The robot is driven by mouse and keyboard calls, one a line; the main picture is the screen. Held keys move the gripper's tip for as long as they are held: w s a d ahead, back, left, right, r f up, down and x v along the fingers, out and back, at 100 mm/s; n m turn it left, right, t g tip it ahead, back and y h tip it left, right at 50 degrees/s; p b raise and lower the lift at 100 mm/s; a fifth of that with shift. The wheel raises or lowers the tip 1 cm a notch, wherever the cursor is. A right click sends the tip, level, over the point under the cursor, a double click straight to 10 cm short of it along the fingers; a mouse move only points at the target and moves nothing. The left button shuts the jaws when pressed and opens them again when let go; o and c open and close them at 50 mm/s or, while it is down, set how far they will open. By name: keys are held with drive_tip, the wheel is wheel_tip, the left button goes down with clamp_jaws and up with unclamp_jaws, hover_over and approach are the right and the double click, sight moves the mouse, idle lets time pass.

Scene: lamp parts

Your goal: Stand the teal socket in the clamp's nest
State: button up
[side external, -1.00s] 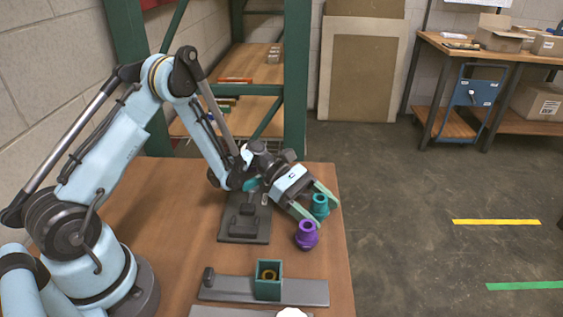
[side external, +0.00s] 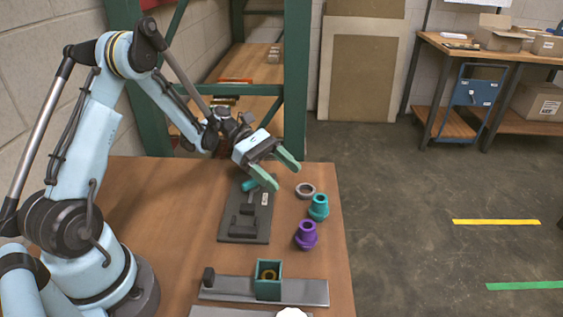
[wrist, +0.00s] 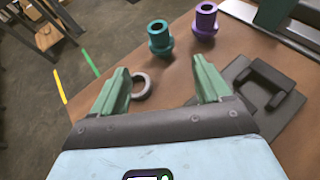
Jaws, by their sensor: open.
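The teal socket (side external: 318,207) stands upright on the wooden table near its right edge, with a round opening on top. In the wrist view the teal socket (wrist: 160,40) is beyond my fingertips, apart from them. My gripper (side external: 277,170) is open and empty, raised above the table's far end; its green fingers (wrist: 160,72) are spread in the wrist view. A green square box (side external: 268,285) with a brass-coloured ring inside stands on a grey rail (side external: 225,287) near the front. A dark grey plate (side external: 240,232) carries raised blocks. I cannot tell for sure which fixture is the clamp.
A purple socket (side external: 306,236) stands just in front of the teal one. A grey ring (side external: 305,190) lies behind the teal one; the ring (wrist: 141,86) shows between my fingers in the wrist view. A green rack post (side external: 297,80) rises behind the table. The table's right edge is close.

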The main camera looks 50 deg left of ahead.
drive_tip(key=s+d+r+m+t+y, duration=0.1)
drive_tip(key=s+r+m+y, duration=0.3)
drive_tip(key=m, duration=0.6)
drive_tip(key=s+r+m+t+y, duration=0.3)
drive_tip(key=s+r+m+y, duration=0.2)
drive_tip(key=s+m+y, duration=0.2)
drive_tip(key=m+y, duration=0.2)
drive_tip(key=m, duration=0.1)
drive_tip(key=shift+d, duration=0.35)
